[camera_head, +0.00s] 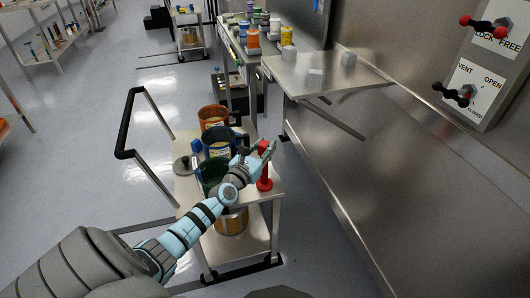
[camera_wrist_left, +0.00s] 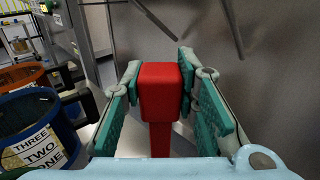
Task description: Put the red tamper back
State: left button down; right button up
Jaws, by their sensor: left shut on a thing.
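The red tamper (camera_head: 264,172) stands upright at the right front edge of the cart's top, its wide foot at the bottom. In the left wrist view its square red head (camera_wrist_left: 160,92) sits between the two green-padded fingers. My left gripper (camera_head: 262,150) reaches in from the left and is shut on the tamper near its top. Whether the tamper's foot touches the cart top (camera_head: 270,190) cannot be told. My right gripper is not in view.
A steel wall shelf (camera_head: 330,75) and valve panel (camera_head: 485,65) are at right. Open floor lies left.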

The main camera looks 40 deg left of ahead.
pick_arm(q)
jog(key=c, duration=1.7)
grip_release()
jog(key=shift+f, duration=0.15)
jog(key=o, duration=0.4)
jog(key=shift+r, duration=0.45)
jog(key=s, duration=0.4)
jog(key=s+d+p, duration=0.1)
jog(key=s, duration=0.3)
jog(key=s+d+p, duration=0.1)
jog(key=s, duration=0.3)
jog(key=shift+f, duration=0.1)
jog(key=shift+d, duration=0.1)
